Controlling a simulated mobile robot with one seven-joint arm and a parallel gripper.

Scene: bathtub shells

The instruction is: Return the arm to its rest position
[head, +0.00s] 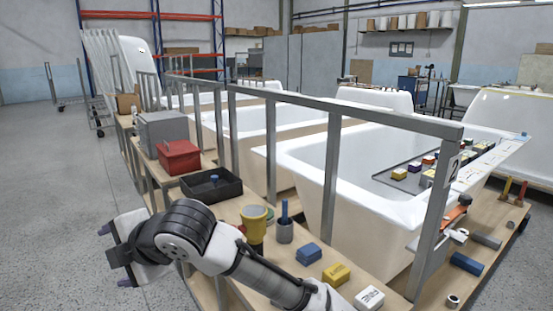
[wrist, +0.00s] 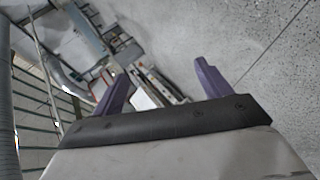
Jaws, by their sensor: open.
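My gripper (head: 112,258) is at the lower left of the head view, at the end of my arm. It is out over the grey floor, to the left of the wooden bench. In the wrist view my gripper (wrist: 160,92) shows two purple fingers spread wide with nothing between them. My arm (head: 220,250) reaches from the bottom of the head view across the near end of the bench, and hides part of it.
The wooden bench (head: 232,212) holds a black tray (head: 222,192), red box (head: 179,158), grey box (head: 160,128), yellow cup (head: 254,222) and coloured blocks. A grey metal frame (head: 331,165) stands before the white bathtubs (head: 300,162). The floor (head: 50,200) at left is clear.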

